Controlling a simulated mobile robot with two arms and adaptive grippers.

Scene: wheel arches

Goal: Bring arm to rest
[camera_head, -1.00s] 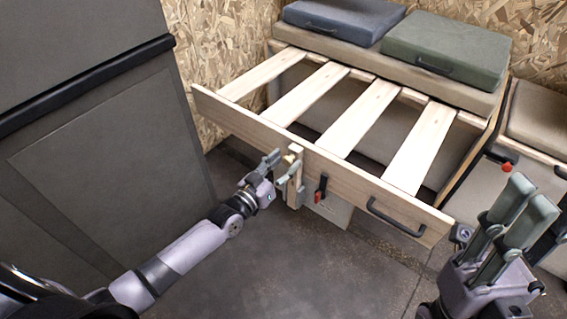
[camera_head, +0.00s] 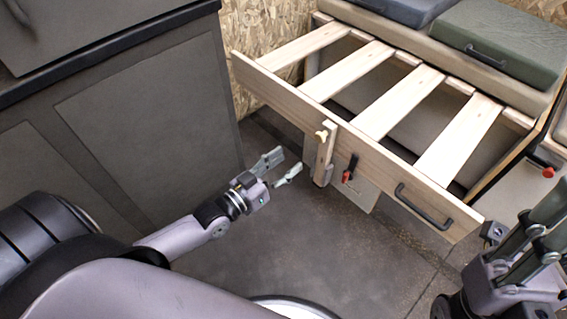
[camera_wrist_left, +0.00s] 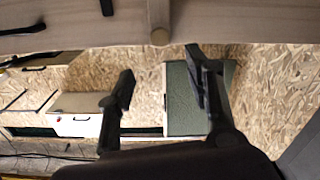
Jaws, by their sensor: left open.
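My left gripper (camera_head: 284,166) is open and empty over the dark floor, in front of and to the left of the pulled-out slatted frame. A gap shows between its fingers and the wooden leg (camera_head: 324,152) of the frame. In the left wrist view its two dark fingers (camera_wrist_left: 158,82) stand apart with nothing between them. My right gripper (camera_head: 530,240) is at the lower right edge in the head view, fingers pointing up. Its fingers look close together, but I cannot tell if they are shut.
The slatted frame's front board (camera_head: 370,155) has a black handle (camera_head: 424,208) and a red-tipped latch (camera_head: 349,169). A dark cabinet (camera_head: 140,130) stands at the left. Cushions, one green (camera_head: 503,45), lie on the bench behind. The floor (camera_head: 270,240) in front is clear.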

